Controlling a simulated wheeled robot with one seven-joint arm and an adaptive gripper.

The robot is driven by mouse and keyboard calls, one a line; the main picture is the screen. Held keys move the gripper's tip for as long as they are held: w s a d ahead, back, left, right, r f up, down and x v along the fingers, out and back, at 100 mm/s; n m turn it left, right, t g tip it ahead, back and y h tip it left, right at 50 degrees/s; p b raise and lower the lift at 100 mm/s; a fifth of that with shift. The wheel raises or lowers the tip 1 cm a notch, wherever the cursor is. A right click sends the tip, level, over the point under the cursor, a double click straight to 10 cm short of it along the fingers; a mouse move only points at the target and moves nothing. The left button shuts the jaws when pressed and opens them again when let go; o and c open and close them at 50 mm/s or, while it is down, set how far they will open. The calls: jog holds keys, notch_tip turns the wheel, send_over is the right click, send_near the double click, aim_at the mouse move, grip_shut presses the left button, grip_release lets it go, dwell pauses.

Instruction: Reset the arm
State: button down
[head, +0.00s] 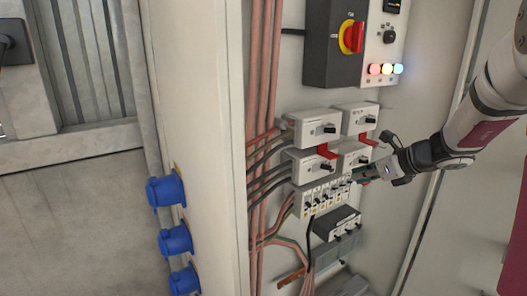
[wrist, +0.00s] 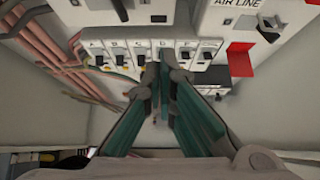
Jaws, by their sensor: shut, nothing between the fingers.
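My gripper (head: 362,178) is at the right end of the row of small breakers (head: 322,197) inside the electrical cabinet. In the wrist view its fingertips (wrist: 164,72) are close together in front of the breaker row (wrist: 125,55), with nothing held between them. I cannot tell whether the fingertips touch a breaker. My arm (head: 485,110) reaches in from the right.
White switch boxes (head: 315,128) with black knobs and red tabs sit just above the gripper. A red and yellow rotary switch (head: 351,37) and lit lamps (head: 386,69) are higher. Pink cables (head: 263,120) run down the left. Blue sockets (head: 166,191) stick out from the cabinet side.

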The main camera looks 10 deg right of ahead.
jog(key=s+a+r+n+g+b, duration=0.15)
jog(key=s+a+n, duration=0.25)
jog(key=a+n, duration=0.45)
jog(key=s+a+r+n+g+b, duration=0.1)
jog(key=s+a+n+g+b, duration=0.15)
jog(key=a+n, duration=0.6)
jog(key=s+a+f+n+h+b, duration=0.1)
jog(key=s+a+f+n+h, duration=0.1)
jog(key=s+n, duration=0.5)
jog(key=s+a+f+n+h+b, duration=0.1)
jog(key=s+a+n+b, duration=0.1)
jog(key=s+n, duration=0.5)
jog(key=shift+f+n+h, duration=0.35)
jog(key=shift+n+h, duration=0.05)
jog(key=shift+n, duration=0.1)
